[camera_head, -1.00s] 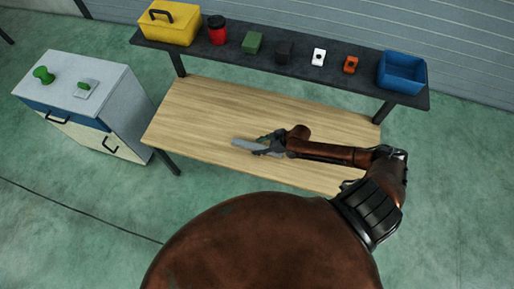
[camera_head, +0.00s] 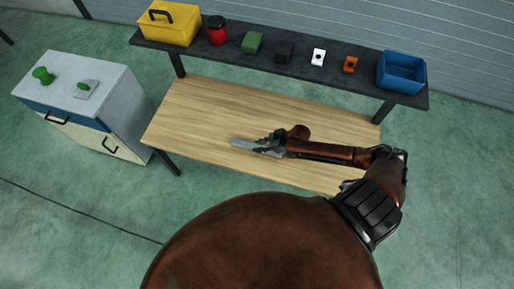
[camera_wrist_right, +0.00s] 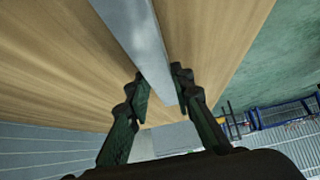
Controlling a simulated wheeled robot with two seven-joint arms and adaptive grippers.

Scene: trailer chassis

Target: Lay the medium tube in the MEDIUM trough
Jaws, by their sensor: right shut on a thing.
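A long grey tube (camera_head: 243,143) is at the front middle of the wooden workbench; I cannot tell whether it rests on the top or is just above it. My right gripper (camera_head: 265,146) is shut on it near one end. In the right wrist view, the grey tube (camera_wrist_right: 133,32) runs from between the two fingers of my right gripper (camera_wrist_right: 160,82) up out of the picture, with a finger on each side. I cannot tell its size class. No trough marked MEDIUM can be made out. My left gripper is out of view.
The wooden workbench (camera_head: 215,112) is otherwise bare. The dark shelf (camera_head: 205,50) behind it holds a yellow box (camera_head: 170,27), a red cup (camera_head: 217,33), several small blocks and a blue bin (camera_head: 401,74). A cabinet (camera_head: 120,95) stands at the left.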

